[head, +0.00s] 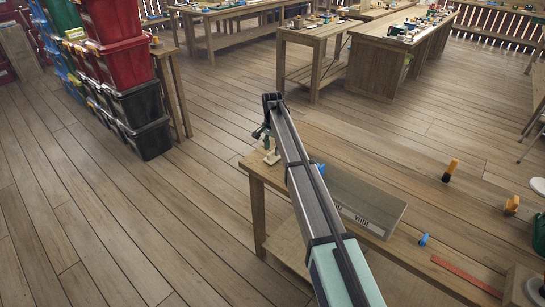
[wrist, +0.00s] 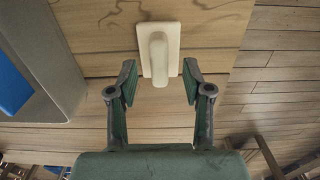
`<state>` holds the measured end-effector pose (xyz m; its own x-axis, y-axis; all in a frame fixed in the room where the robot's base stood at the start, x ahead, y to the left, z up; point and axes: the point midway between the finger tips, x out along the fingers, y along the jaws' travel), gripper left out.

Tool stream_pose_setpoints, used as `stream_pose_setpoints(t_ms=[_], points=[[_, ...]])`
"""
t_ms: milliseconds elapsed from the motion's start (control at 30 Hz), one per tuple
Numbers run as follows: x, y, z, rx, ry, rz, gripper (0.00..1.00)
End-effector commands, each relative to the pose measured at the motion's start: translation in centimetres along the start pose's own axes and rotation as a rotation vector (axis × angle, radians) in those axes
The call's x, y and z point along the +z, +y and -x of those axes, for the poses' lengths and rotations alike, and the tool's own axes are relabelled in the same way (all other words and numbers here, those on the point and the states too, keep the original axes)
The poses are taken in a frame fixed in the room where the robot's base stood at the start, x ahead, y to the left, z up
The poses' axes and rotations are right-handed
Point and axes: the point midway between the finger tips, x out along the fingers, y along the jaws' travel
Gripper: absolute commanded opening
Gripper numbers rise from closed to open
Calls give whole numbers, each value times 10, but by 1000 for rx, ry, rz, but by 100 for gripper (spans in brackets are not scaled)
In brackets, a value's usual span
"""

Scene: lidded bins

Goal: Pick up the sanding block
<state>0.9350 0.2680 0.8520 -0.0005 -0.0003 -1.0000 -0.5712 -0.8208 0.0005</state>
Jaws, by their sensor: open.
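The sanding block, cream-coloured with a raised rounded grip, lies on the wooden table (wrist: 220,65) and shows in the wrist view (wrist: 159,28). In the head view it shows as a small pale shape (head: 271,157) near the table's left corner. My gripper (wrist: 159,82) is open and empty. Its two dark fingers stand apart on either side of the near end of the block, with gaps left and right. Most of the block reaches beyond the fingertips. In the head view my arm hides part of the table, and the fingers are hard to make out.
A grey box with lettering (head: 365,200) lies close by on the table; it also shows at the left of the wrist view (wrist: 62,60). Orange-topped and blue items and a red strip (head: 466,276) lie farther right. Stacked bins (head: 140,105) stand on the floor at the left.

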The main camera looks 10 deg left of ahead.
Motion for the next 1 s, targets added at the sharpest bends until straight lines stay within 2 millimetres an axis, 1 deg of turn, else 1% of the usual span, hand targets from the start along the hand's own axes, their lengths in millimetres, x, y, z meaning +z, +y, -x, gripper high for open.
stream_pose_setpoints(t_ms=[100, 200, 300, 433, 467, 500, 600, 1000], points=[[0, 1, -16, 1, -1, 0, 50], [0, 1, -25, 0, 0, 0, 50], [0, 1, -29, -1, 1, 0, 50], [0, 1, -29, -1, 1, 0, 50], [0, 1, -29, -1, 1, 0, 46], [0, 1, -29, -1, 1, 0, 32], [0, 1, -29, -1, 0, 0, 0], [0, 1, -28, -1, 0, 0, 0]])
